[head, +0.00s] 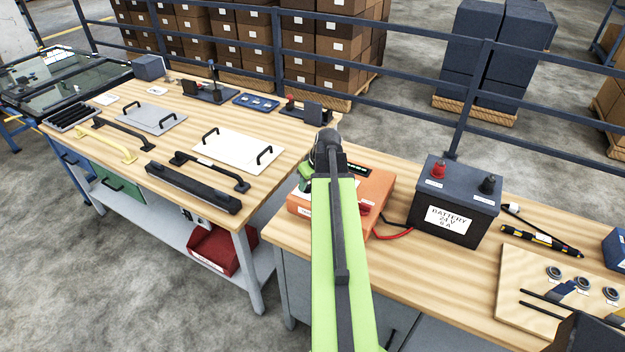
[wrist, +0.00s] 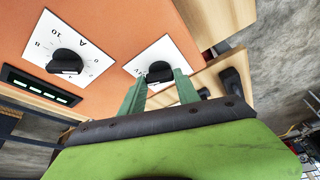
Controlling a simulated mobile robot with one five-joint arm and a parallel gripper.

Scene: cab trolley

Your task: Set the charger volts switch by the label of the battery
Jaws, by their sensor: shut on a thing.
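The orange charger (head: 378,190) sits on the right bench, partly hidden behind my arm. In the wrist view its orange face (wrist: 110,22) carries two white dial plates with black knobs. My gripper (wrist: 158,79) has its green fingers shut on the knob (wrist: 159,70) of the right dial; its markings are mostly hidden, so I cannot read its setting. The other knob (wrist: 66,61) is on a plate marked A, with 10 and 8 legible. The black battery (head: 455,200) stands right of the charger; its label (head: 447,220) reads BATTERY 24 V 6 A.
A dark display (wrist: 40,86) with green lit marks is beside the A dial. Red and black leads (head: 395,234) lie between charger and battery. A black and yellow pen-like tool (head: 540,240) and a board with rings (head: 515,280) lie further right. A blue railing (head: 380,110) runs behind.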

